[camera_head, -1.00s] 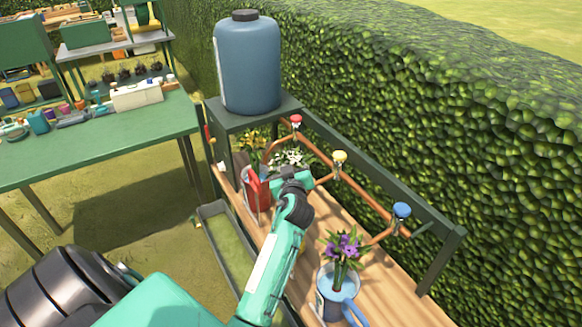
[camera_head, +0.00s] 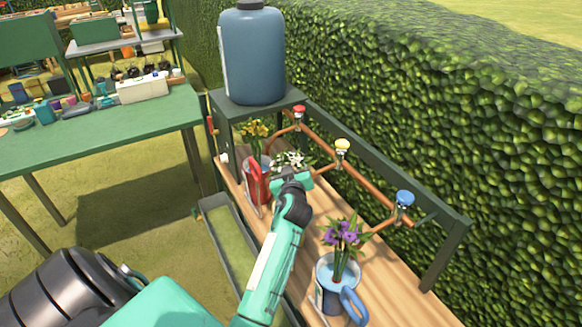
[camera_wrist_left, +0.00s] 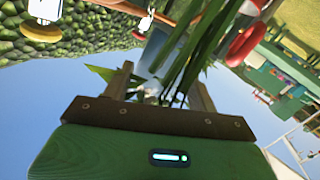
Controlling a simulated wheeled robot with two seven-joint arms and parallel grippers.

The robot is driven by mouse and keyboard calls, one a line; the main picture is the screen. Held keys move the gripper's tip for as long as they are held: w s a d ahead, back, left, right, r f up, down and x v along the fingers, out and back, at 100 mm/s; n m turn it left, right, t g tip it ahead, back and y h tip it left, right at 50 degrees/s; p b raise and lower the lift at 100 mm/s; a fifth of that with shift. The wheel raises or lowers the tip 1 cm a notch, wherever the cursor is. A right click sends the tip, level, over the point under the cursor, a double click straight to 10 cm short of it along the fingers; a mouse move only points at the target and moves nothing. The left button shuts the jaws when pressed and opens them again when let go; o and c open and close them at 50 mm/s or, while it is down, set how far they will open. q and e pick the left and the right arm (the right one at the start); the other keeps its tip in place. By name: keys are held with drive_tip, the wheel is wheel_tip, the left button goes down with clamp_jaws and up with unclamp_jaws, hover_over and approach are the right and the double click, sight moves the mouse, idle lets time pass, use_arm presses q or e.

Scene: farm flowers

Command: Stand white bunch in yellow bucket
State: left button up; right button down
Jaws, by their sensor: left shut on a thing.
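The white bunch (camera_head: 291,160) shows its white blooms and leaves just beyond my left gripper (camera_head: 298,182) in the head view. In the left wrist view, long green stems (camera_wrist_left: 186,65) pass between the fingers of my left gripper (camera_wrist_left: 160,92), which is shut on them. The gripper is above the wooden bench, right of the red bucket. I cannot make out a yellow bucket; my arm covers part of the bench. My right gripper is not in view.
A red bucket (camera_head: 256,184) holds yellow flowers (camera_head: 254,130). A blue bucket (camera_head: 326,285) holds purple flowers (camera_head: 344,234). A copper pipe with red, yellow (camera_head: 342,146) and blue (camera_head: 404,198) taps runs along the bench's hedge side. A blue tank (camera_head: 252,58) stands at the far end.

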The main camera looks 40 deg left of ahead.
use_arm(q)
drive_tip(key=o, duration=1.7)
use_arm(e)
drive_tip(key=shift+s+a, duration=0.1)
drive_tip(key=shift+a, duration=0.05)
use_arm(q)
wheel_tip(320, 180, up, 20)
drive_tip(key=shift+r+b, duration=0.1)
drive_tip(key=shift+b, duration=0.3)
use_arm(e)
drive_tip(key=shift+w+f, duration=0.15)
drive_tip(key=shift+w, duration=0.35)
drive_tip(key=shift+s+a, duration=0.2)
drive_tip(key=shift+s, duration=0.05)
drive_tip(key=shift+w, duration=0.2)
